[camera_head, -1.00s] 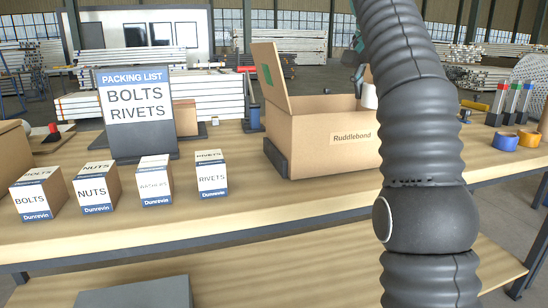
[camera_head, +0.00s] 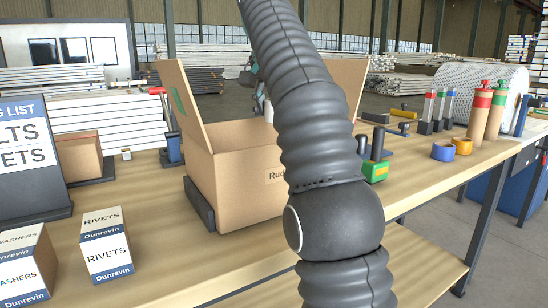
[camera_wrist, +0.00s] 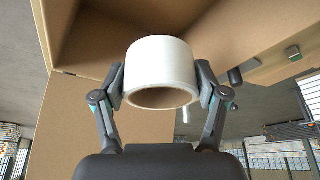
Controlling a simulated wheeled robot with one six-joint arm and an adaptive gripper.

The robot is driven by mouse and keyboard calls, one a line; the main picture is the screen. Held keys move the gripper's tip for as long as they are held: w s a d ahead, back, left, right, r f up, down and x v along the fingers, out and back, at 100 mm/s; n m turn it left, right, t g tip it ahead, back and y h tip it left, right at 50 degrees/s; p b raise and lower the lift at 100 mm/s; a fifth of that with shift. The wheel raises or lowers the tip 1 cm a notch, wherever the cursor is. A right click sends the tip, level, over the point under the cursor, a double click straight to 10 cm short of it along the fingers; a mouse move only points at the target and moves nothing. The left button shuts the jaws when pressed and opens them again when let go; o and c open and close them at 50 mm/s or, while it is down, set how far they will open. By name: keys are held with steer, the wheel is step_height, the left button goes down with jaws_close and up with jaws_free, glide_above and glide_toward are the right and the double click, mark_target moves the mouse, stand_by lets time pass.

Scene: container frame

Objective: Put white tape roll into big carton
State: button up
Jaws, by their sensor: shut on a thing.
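The big carton (camera_head: 232,165) stands open on the workbench, with a flap raised on its left and another at the right behind my arm. In the wrist view, my gripper (camera_wrist: 162,85) is shut on the white tape roll (camera_wrist: 160,62), with one finger on each side of it. Cardboard walls of the carton (camera_wrist: 110,35) show close behind the roll. In the head view my arm hides most of the gripper and roll; a small white part of the roll (camera_head: 268,110) shows over the carton's opening. I cannot tell whether the roll is below the rim.
Boxes of rivets (camera_head: 106,245) and washers (camera_head: 25,265) stand at the front left, near a packing list sign (camera_head: 25,150). A blue tape roll (camera_head: 443,152), a yellow tape roll (camera_head: 462,146) and bottles (camera_head: 480,112) stand to the right.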

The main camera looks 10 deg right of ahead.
steer(key=shift+s+a+f+b, duration=0.1)
steer(key=shift+f+b, duration=0.55)
steer(key=shift+f, duration=3.95)
steer(key=shift+f, duration=0.4)
steer(key=shift+f+b, duration=0.2)
steer(key=shift+b, duration=0.15)
steer(key=o, duration=1.2)
steer(key=shift+o, duration=0.2)
steer(key=shift+r, duration=0.1)
